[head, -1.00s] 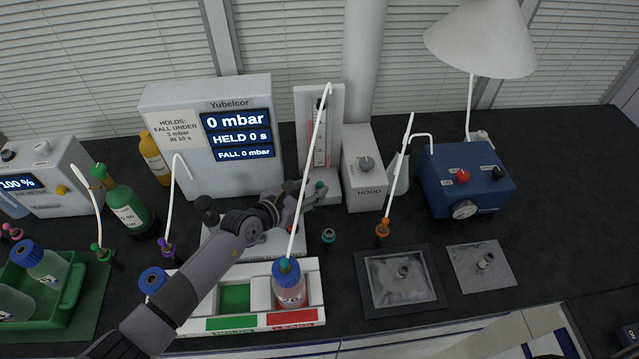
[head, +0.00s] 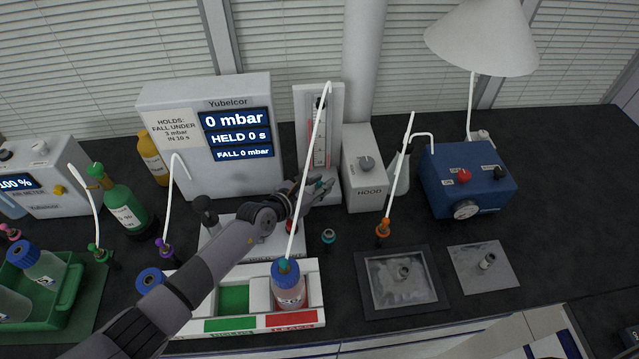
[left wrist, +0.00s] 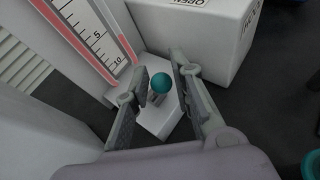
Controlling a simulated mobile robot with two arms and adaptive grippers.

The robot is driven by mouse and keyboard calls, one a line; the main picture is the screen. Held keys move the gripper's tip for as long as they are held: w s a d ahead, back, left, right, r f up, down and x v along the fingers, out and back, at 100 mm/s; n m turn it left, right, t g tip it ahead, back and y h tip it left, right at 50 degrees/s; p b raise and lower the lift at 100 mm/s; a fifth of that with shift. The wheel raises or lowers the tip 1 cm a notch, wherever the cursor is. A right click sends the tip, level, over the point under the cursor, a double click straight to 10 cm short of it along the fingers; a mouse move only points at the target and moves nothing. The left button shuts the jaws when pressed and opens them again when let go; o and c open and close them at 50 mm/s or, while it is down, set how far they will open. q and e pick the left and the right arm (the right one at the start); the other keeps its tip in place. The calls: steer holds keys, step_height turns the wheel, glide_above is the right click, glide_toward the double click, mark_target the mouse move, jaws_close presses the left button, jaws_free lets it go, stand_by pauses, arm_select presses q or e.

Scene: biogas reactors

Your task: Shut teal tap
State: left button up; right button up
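The teal tap shows in the left wrist view as a round teal knob (left wrist: 161,84) on the white foot (left wrist: 158,118) of a scale-marked flowmeter (head: 322,130). My left gripper (left wrist: 160,68) is open, its fingers on either side of the knob with gaps; I cannot tell whether either touches it. In the head view my left gripper (head: 320,188) is at the foot of the flowmeter and mostly hides the tap. My right gripper is not in view.
The white HOOD box (head: 365,175) stands close right of the flowmeter. The Yubelcor display (head: 160,100) stands behind my left arm. Dark bench is clear at far right.

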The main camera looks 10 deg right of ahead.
arm_select(q)
jaws_close()
